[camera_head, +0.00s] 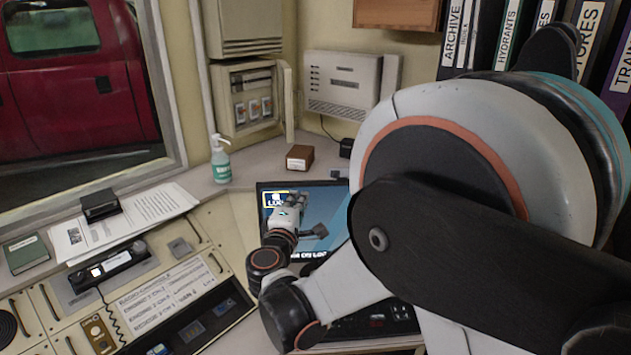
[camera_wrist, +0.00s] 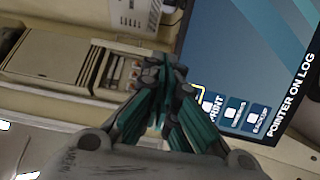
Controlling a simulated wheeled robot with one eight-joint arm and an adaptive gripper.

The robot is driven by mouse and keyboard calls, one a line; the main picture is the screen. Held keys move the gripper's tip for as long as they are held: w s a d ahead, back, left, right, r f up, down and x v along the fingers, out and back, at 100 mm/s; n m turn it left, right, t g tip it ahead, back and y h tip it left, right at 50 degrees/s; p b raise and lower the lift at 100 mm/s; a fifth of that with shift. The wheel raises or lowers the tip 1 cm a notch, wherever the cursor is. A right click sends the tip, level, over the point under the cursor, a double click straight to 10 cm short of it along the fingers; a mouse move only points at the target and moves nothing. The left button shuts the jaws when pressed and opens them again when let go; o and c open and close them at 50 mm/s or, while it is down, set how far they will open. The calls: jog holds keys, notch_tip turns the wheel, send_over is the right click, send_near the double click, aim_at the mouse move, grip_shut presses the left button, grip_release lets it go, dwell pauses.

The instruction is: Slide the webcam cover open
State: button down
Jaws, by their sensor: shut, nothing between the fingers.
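The monitor (camera_head: 325,205) stands on the desk in the middle of the head view, its blue screen lit. In the wrist view the screen (camera_wrist: 250,60) fills the right side, turned on its side, with the words "POINTER ON LOG". The webcam cover cannot be made out in either view. My gripper (camera_head: 298,198) is in front of the screen's upper left part and hides some of it. In the wrist view my gripper (camera_wrist: 160,75) has its fingers together and empty, beside the screen's dark edge. I cannot tell whether it touches the monitor.
A brown box (camera_head: 300,157) and a green-labelled pump bottle (camera_head: 220,160) stand behind on the desk. An open wall cabinet (camera_head: 252,100) is at the back. A radio console (camera_head: 150,305) and papers (camera_head: 125,220) lie left. My arm blocks the right side.

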jog(key=shift+w+d, duration=0.1)
jog(key=w, duration=0.3)
jog(key=w+d+b, duration=0.1)
jog(key=w, duration=0.2)
jog(key=w+b, duration=0.1)
jog(key=w, duration=0.2)
jog(key=shift+w+d+f, duration=0.1)
jog(key=shift+w+d, duration=0.05)
jog(key=shift+w, duration=0.1)
jog(key=d, duration=0.2)
jog(key=d+b, duration=0.1)
jog(key=d, duration=0.1)
jog(key=shift+w, duration=0.4)
jog(key=d, duration=0.3)
jog(key=shift+w+d, duration=0.2)
jog(key=shift+d, duration=0.2)
